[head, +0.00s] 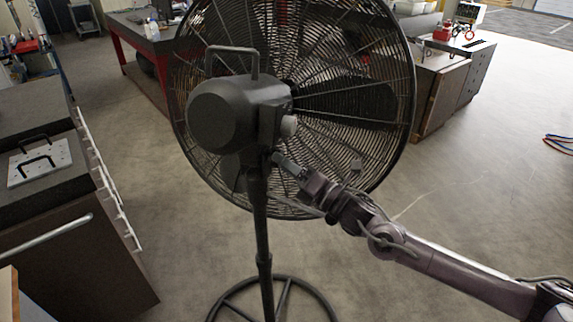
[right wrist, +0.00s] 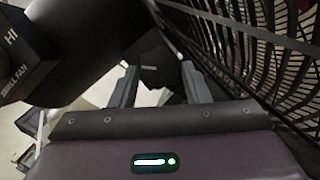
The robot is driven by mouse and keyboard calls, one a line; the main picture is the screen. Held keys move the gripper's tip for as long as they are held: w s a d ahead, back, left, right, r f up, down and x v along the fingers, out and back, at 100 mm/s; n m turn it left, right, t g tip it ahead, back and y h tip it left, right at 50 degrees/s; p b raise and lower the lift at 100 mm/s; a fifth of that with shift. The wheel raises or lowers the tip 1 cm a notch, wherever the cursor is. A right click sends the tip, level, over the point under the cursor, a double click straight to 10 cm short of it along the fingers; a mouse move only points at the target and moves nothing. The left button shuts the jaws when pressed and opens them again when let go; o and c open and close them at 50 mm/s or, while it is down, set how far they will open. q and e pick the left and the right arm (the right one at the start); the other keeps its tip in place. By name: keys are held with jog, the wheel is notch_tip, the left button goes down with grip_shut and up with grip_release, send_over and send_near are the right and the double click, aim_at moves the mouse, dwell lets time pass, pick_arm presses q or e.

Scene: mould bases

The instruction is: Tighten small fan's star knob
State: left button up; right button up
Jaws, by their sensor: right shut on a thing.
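The small fan (head: 222,118) is a large dark pedestal fan seen from behind, with a round wire cage, a motor housing and a handle on top. Its label reading "SMALL FAN" shows in the right wrist view (right wrist: 14,77). My right gripper (head: 277,158) reaches in from the right to the joint below the motor, at the top of the pole. In the right wrist view its two fingers (right wrist: 157,85) are on either side of the dark star knob (right wrist: 149,74), shut on it. The knob is mostly hidden in the head view. My left gripper is not in view.
The fan's pole (head: 262,235) stands on a ring base (head: 222,306). The wire cage (head: 385,160) is close beside my right gripper. A dark cabinet (head: 70,235) with a white handled plate (head: 40,163) is at left. Benches stand behind. Floor at right is mostly clear.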

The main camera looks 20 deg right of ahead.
jog(key=shift+r+m+g+h+p, duration=0.25)
jog(key=shift+m+h+p, duration=0.5)
jog(key=shift+m, duration=0.75)
jog(key=shift+r+m+g+h+p, duration=0.1)
jog(key=shift+m+g+h+p, duration=0.2)
jog(key=shift+m+p, duration=1)
jog(key=shift+m, duration=0.3)
jog(key=o, duration=0.7)
jog(key=shift+s+f+b, duration=0.15)
jog(key=shift+b, duration=0.15)
jog(key=b+v, duration=0.2)
jog(key=v, duration=0.5)
jog(key=shift+s+b, duration=0.25)
jog(key=shift+b, duration=0.05)
